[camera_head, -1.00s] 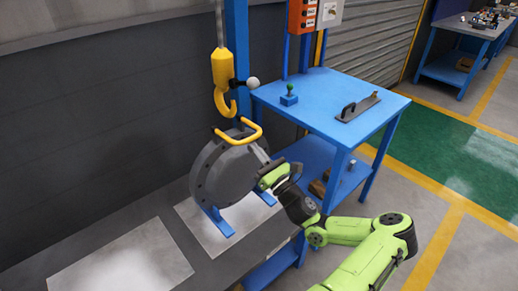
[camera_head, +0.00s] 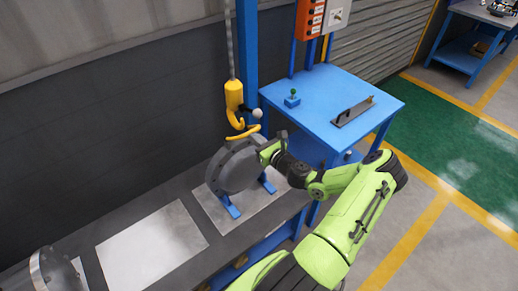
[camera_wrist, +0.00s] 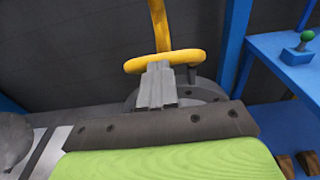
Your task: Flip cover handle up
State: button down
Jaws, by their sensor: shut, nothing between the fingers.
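The grey round flanged cover (camera_head: 232,172) stands upright on blue feet on the bench. Its yellow handle (camera_head: 243,133) is at the top, below the yellow hook (camera_head: 234,97). In the wrist view the handle (camera_wrist: 182,57) is a rounded bar across the picture, with the hook (camera_wrist: 158,22) above it. My gripper (camera_head: 262,146) is at the cover's upper right. Its shut, empty fingers (camera_wrist: 157,68) point at the handle, with the tips at or just under its near bar. I cannot tell whether they touch it. The handle's pivots are mostly hidden.
A blue table (camera_head: 335,100) behind my arm holds a green-knobbed joystick (camera_head: 292,99) and a grey bar tool (camera_head: 353,112). A blue post stands behind the hook. Another round grey part (camera_head: 50,272) is at the lower left. A bare pale plate (camera_head: 150,243) lies on the bench.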

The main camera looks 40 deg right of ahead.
aim_at(253, 130)
jog(key=w+r+p, duration=0.2)
jog(key=r, duration=0.1)
jog(key=shift+d+p, duration=0.1)
jog(key=shift+p, duration=0.3)
jog(key=shift+w+d+r+p, duration=0.1)
jog(key=shift+w+r+p, duration=0.4)
jog(key=shift+w, duration=0.2)
jog(key=shift+w+d+r+p, duration=0.1)
jog(key=shift+w+r+p, duration=0.35)
jog(key=shift+w, duration=0.2)
